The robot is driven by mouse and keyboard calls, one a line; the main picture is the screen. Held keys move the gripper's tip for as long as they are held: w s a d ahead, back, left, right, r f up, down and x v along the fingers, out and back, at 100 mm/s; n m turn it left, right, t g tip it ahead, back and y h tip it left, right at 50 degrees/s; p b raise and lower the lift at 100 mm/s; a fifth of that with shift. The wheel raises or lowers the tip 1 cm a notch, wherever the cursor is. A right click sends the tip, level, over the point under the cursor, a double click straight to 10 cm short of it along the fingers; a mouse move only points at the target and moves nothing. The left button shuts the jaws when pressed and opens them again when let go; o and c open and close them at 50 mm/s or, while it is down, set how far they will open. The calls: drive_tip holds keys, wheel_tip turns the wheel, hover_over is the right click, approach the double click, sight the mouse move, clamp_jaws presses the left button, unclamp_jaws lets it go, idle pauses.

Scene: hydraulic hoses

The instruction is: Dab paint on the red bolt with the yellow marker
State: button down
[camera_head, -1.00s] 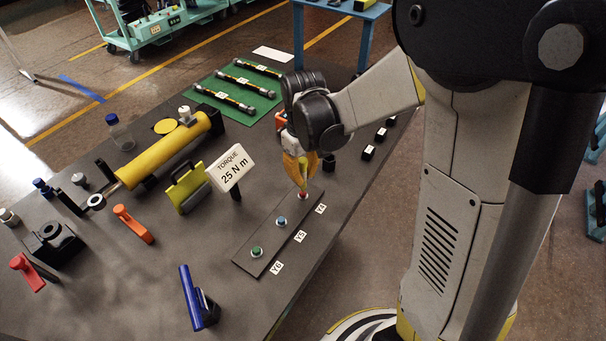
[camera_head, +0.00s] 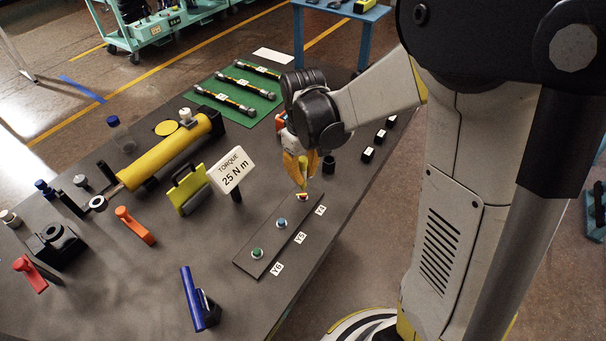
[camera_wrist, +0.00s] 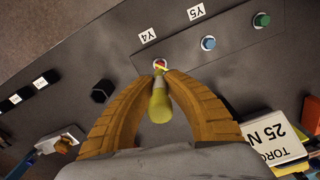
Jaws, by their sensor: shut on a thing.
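My gripper (camera_head: 302,180) has orange fingers, pointing down over the far end of the dark bolt plate (camera_head: 266,248). In the wrist view my gripper (camera_wrist: 160,78) is shut on the yellow marker (camera_wrist: 159,106). The marker's tip end is at the red bolt (camera_wrist: 156,63), beside label Y4 (camera_wrist: 147,36). Yellow shows over part of the red head; I cannot tell tip from paint there.
A blue bolt (camera_head: 282,223) and a green bolt (camera_head: 257,252) share the plate. A torque sign (camera_head: 232,170) stands left of it. A yellow cylinder (camera_head: 160,160) and a green mat (camera_head: 240,95) lie farther off. Small black blocks (camera_head: 368,154) line the right edge.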

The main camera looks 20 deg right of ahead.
sight(303, 159)
drive_tip(key=shift+r+p, duration=1.45)
drive_tip(key=shift+r, duration=0.75)
